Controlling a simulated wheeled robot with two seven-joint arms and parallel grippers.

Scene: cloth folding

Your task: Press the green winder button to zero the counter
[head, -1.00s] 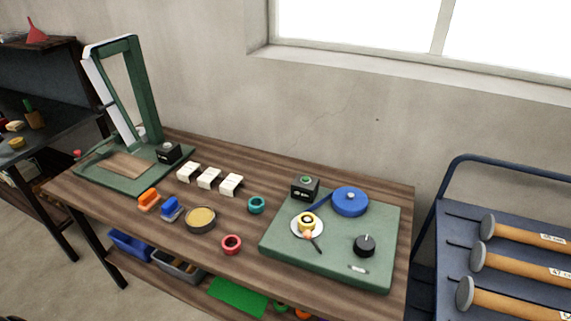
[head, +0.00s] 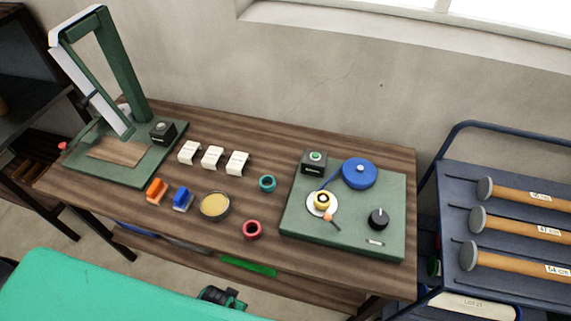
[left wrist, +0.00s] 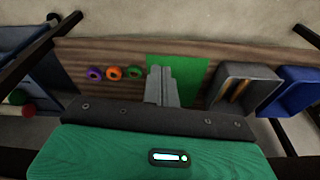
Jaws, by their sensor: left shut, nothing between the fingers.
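The green winder button (head: 316,156) sits on top of a small black counter box (head: 313,169) at the back left of the green winder base (head: 390,190). The counter's digits are too small to read. My left gripper (left wrist: 162,72) is shut and empty in the left wrist view, above the lower shelf and apart from the winder. My right gripper is in neither view.
On the bench stand a green press frame (head: 125,75), several white blocks (head: 212,157), orange (head: 156,190) and blue clips (head: 183,198), a round tin (head: 215,206), and teal (head: 267,184) and red rings (head: 252,229). A rack of rollers (head: 520,230) stands right. A grey bin (left wrist: 245,85) is below.

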